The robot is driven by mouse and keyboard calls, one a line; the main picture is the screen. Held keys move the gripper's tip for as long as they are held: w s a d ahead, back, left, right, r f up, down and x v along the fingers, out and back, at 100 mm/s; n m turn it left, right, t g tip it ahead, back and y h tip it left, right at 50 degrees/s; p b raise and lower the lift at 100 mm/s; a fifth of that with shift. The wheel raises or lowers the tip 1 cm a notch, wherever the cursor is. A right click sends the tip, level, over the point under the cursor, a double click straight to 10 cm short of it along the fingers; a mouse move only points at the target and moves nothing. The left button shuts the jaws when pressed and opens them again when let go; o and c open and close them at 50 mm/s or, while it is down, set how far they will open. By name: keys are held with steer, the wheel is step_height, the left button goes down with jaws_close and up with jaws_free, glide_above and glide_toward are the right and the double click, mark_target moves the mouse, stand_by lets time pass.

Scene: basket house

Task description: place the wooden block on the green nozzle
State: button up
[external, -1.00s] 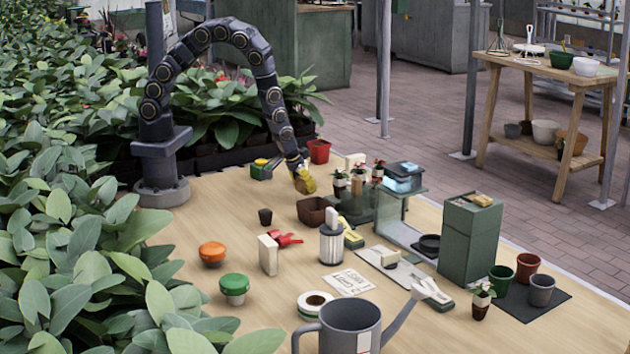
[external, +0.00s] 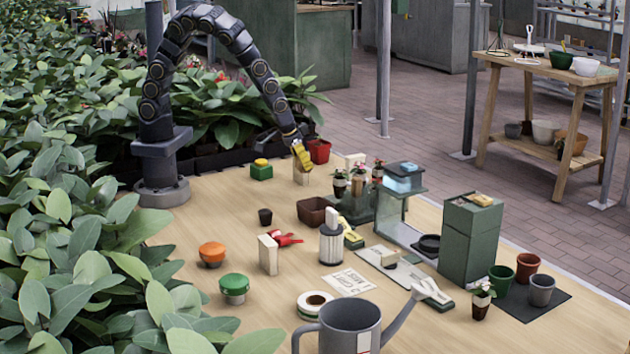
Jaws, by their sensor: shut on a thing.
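My gripper (external: 302,157), with yellow fingers, is near the back of the table, pointing down. It is shut on a light wooden block (external: 300,175) that shows just below the fingers. I cannot tell whether the block's bottom touches the table. No part is clearly a green nozzle at this size. A green item with a yellow top (external: 261,170) sits left of my gripper. A yellow-green item (external: 351,236) lies beside the ribbed grey canister (external: 331,245), partly hidden by it.
A red pot (external: 319,151) stands just behind my gripper, and potted seedlings (external: 358,182) stand to its right. A brown square pot (external: 314,211) is in front. A tall green box (external: 470,240) and a watering can (external: 348,328) are farther forward. The table's left-middle is fairly clear.

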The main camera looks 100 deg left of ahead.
steer(key=s+d+r+m+h, duration=0.1)
steer(key=d+r+m+h, duration=0.15)
steer(key=d+m, duration=0.6)
steer(key=s+d+r+m+h, duration=0.1)
steer(key=d+r+m+h, duration=0.15)
steer(key=d, duration=1.15)
steer(key=s+d+r+m+g+h, duration=0.1)
steer(key=s+d+m, duration=0.35)
steer(key=d, duration=0.25)
steer(key=s+d+r+m+g+h, duration=0.1)
steer(key=s+d+r+m, duration=0.1)
steer(key=s+d+m, duration=0.4)
steer(key=n, duration=0.2)
glide_toward(234, 280)
steer(key=shift+d+f+m, duration=0.25)
steer(key=shift+d+f, duration=0.65)
steer(key=shift+w+d+f, duration=0.2)
steer(key=shift+d+f, duration=0.05)
steer(key=shift+x, duration=0.8)
steer(key=shift+w+a+f, duration=0.1)
steer(key=shift+f, duration=0.55)
steer(key=shift+w+f, duration=0.15)
steer(key=shift+f, duration=0.5)
steer(key=shift+f, duration=0.1)
